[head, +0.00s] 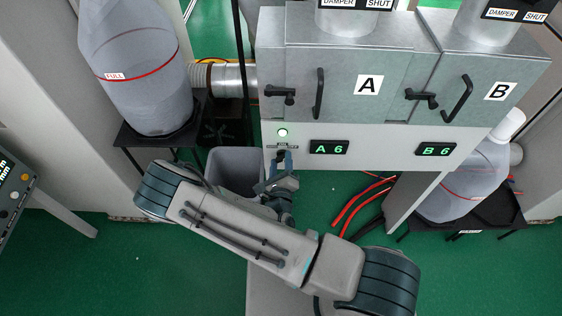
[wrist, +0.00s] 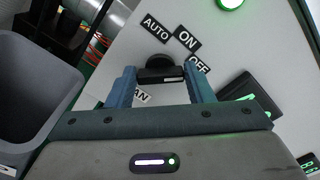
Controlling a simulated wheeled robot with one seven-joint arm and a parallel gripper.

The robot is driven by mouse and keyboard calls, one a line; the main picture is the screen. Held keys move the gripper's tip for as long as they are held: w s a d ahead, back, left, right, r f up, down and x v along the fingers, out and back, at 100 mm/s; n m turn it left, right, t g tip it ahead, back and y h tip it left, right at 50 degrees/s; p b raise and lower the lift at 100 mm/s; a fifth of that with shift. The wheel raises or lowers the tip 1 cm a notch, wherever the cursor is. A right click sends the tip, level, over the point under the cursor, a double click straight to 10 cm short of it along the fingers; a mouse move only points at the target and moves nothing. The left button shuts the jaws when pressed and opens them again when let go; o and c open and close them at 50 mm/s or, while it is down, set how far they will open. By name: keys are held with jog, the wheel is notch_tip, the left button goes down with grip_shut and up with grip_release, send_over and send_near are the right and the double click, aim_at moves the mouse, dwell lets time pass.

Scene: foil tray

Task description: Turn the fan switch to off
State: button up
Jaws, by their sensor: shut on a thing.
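The fan switch (wrist: 160,74) is a black rotary knob on the light panel of the cabinet, with labels AUTO, ON and OFF around it and a partly covered FAN label. My gripper (wrist: 161,78) has its two blue fingers on either side of the knob's bar and is shut on it. In the head view my gripper (head: 281,160) reaches up to the panel below the round green lamp and hides most of the switch. The lamp (head: 282,132) is lit; it also shows in the wrist view (wrist: 229,2). I cannot tell which label the knob points to.
Displays A 6 (head: 329,147) and B 6 (head: 436,149) sit right of the switch. Door handles (head: 319,93) project above. A grey bin (head: 232,166) stands close left of my gripper. Red hoses (head: 362,203) lie below the panel. Bagged containers (head: 135,70) stand at both sides.

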dwell(0.4)
jog(key=o, duration=1)
